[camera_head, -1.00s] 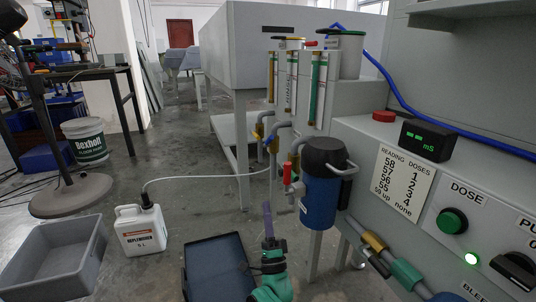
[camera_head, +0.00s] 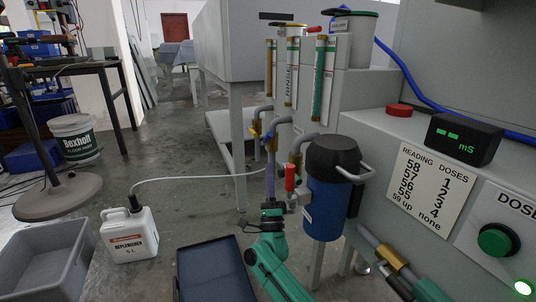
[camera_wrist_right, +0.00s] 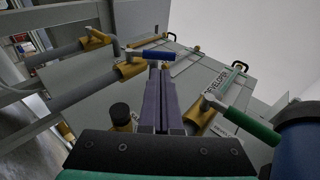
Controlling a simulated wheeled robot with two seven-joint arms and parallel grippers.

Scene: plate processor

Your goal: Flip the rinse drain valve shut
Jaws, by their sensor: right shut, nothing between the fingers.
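My right gripper (camera_head: 270,172) is shut and empty, its purple fingers pointing up at the pipes under the processor. It also shows in the right wrist view (camera_wrist_right: 157,70), its tips just short of a blue valve handle (camera_wrist_right: 156,56) on a brass valve body (camera_wrist_right: 131,68); I cannot tell whether they touch. Another brass valve (camera_wrist_right: 96,40) is at the upper left, and a green-handled valve (camera_wrist_right: 200,118) labelled developer is at the right. I cannot read which valve is the rinse drain. My left gripper is out of view.
A blue canister (camera_head: 325,205) stands close right of my right gripper, with a red-handled valve (camera_head: 290,178) between. A white replenisher jug (camera_head: 130,235), a dark tray (camera_head: 215,275) and a grey bin (camera_head: 45,262) are on the left.

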